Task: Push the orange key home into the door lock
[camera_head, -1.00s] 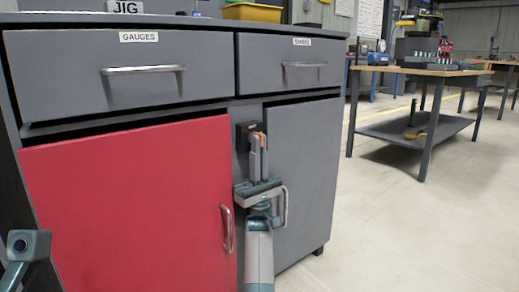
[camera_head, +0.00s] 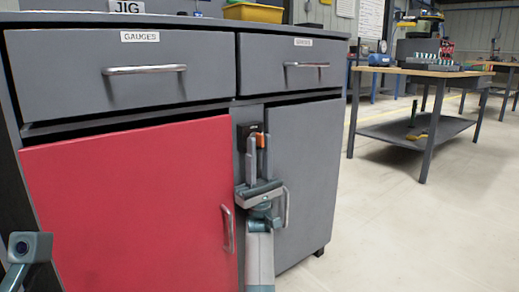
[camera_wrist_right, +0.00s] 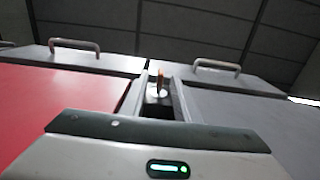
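The orange key (camera_head: 261,140) stands at the dark door lock (camera_head: 246,130), on the grey strip between the red door and the grey door. It also shows in the right wrist view (camera_wrist_right: 160,76), upright at the lock plate (camera_wrist_right: 157,92). How deep it sits I cannot tell. My right gripper (camera_head: 257,142) is just in front of the lock. Its two fingers stand apart with a gap between them, and the key shows by their tips, apparently not clamped. Of my left arm only a part shows at the lower left; its fingers are out of view.
The red door (camera_head: 130,200) and the grey door (camera_head: 305,180) have bar handles close to my right gripper. Two drawers, one labelled GAUGES (camera_head: 125,75), are above. A workbench (camera_head: 430,70) stands at the back right, with clear floor before it.

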